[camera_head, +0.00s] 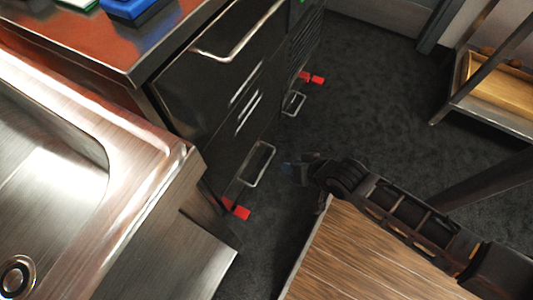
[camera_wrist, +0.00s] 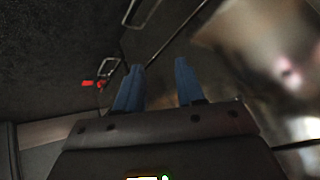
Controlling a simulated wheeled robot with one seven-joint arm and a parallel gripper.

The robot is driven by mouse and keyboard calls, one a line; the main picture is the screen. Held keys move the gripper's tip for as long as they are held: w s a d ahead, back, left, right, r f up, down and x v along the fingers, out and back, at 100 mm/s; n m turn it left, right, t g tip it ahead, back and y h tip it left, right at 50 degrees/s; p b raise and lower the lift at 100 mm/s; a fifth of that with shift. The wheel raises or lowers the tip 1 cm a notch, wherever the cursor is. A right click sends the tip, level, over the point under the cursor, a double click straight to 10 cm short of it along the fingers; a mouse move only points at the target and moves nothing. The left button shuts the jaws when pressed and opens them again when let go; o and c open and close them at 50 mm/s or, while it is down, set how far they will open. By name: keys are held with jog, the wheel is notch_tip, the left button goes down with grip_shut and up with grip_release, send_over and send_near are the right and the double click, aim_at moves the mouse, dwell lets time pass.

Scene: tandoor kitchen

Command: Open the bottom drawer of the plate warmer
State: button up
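The plate warmer appears to be the dark cabinet (camera_head: 215,90) left of centre in the head view; its drawers look shut. A low metal loop handle (camera_head: 258,163) sits near its bottom, and a second low handle (camera_head: 293,103) is farther back. My gripper (camera_head: 287,169) is just right of the nearer handle, apart from it. In the wrist view my gripper's blue fingers (camera_wrist: 160,72) are spread, with no handle between them. A loop handle (camera_wrist: 108,70) shows left of the fingers and another handle (camera_wrist: 132,13) at the top; I cannot tell which drawers these belong to.
A steel sink counter (camera_head: 150,165) stands at the left. Red feet (camera_head: 236,209) show under the cabinet. A wooden board (camera_head: 370,255) lies below my arm. A rack with a wooden tray (camera_head: 497,85) is at the upper right. The dark floor (camera_head: 375,110) between is clear.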

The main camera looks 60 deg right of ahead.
jog(key=w+d+f+m+g+b, duration=0.2)
jog(key=w+d+f+b, duration=0.15)
jog(key=f, duration=0.45)
jog(key=w+d+f+m+g+b, duration=0.1)
jog(key=w+d+f+m+b, duration=0.2)
jog(key=f, duration=0.5)
jog(key=m+g+y+b, duration=0.2)
jog(key=m+b, duration=0.1)
jog(key=b, duration=0.3)
send_near(266, 166)
jog(key=shift+m, duration=0.3)
jog(key=b+x, duration=0.4)
jog(key=x, duration=0.3)
jog(key=shift+w+f, duration=0.2)
jog(key=shift+f, duration=0.1)
jog(key=shift+c, duration=0.3)
grip_shut()
